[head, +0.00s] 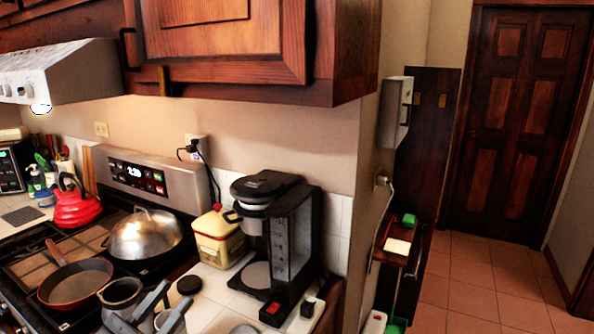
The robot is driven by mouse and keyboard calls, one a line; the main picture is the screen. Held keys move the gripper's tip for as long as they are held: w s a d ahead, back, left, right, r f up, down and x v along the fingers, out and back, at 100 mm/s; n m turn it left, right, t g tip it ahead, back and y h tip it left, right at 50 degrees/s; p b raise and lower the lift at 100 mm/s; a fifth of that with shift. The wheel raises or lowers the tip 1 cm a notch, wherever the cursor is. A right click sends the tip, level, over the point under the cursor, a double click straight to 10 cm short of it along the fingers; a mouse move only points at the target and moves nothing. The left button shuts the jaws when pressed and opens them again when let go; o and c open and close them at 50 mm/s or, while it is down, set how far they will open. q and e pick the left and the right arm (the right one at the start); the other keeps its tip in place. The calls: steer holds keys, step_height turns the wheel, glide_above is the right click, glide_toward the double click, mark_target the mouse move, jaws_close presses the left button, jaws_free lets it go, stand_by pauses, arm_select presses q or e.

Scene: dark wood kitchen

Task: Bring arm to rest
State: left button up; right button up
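My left gripper (167,304) is at the bottom edge of the head view, low in front of the counter and stove. Its two grey fingers point up and to the right, with a gap between them. A pale, round cup-like thing shows partly behind and between the fingers; nothing is clearly gripped. The rest of my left arm is mostly cut off by the frame. My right gripper is not in view.
A coffee maker (292,245) stands on the counter beside a yellow tin (218,240). A skillet (75,283), a small pot (122,291), a domed lid (146,235) and a red kettle (75,205) sit on the stove. A wall cabinet (225,45) overhangs. Open tiled floor (480,285) lies right.

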arm_select(q)
steer(key=s+a+f+n+t+y, duration=0.1)
steer(key=a+f+n+y, duration=0.1)
steer(key=a+n+y, duration=0.75)
steer(key=s+a+f+n+t+y, duration=0.2)
steer(key=n+y, duration=0.5)
steer(key=n, duration=0.8)
steer(key=s+a+f+n+g+y, duration=0.2)
steer(key=s+a+f+n+g, duration=0.1)
steer(key=f+n+g, duration=0.3)
steer(key=s+a+f+n+g+y, duration=0.1)
steer(key=s+a+f+n+g, duration=0.2)
steer(key=f+n, duration=0.45)
steer(key=s+d+f+n+g+h, duration=0.35)
steer(key=s+f+g, duration=0.2)
steer(key=s, duration=0.25)
steer(key=s+d+f+n+g+h, duration=0.2)
steer(key=s+d+f+n+g, duration=0.3)
steer(key=s, duration=0.3)
step_height(320, 180, down, 27)
steer(key=a+b, duration=0.1)
steer(key=a, duration=0.1)
steer(key=s+d+f+g+b, duration=0.1)
steer(key=s+f, duration=1.3)
steer(key=f, duration=0.3)
steer(key=shift+s+f+g, duration=0.15)
steer(key=shift+s+g, duration=0.2)
steer(key=shift+s, duration=0.05)
